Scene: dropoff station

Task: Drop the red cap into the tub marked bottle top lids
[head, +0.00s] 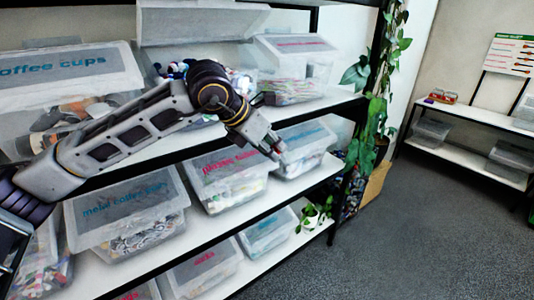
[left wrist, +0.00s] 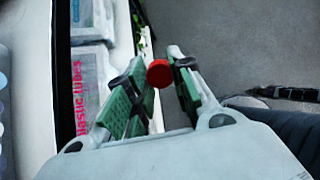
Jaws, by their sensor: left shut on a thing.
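The red cap (left wrist: 159,73) is held between the green-padded fingertips of my left gripper (left wrist: 157,80) in the left wrist view. In the head view my left gripper (head: 271,147) reaches out past the front of the shelves, between the upper and middle levels. The cap is too small there to make out clearly. An open tub (head: 150,62) with its lid raised stands on the upper shelf, behind my arm, with colourful small pieces inside. I cannot read the words "bottle top lids" on any tub. My right gripper is not in view.
Lidded tubs fill the shelves, including a coffee cups tub (head: 72,66) and a pink-lettered tub (head: 226,172), read as plastic tubes in the left wrist view (left wrist: 88,75). A climbing plant (head: 376,85) hangs at the rack's right end. The grey floor (head: 420,225) is clear.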

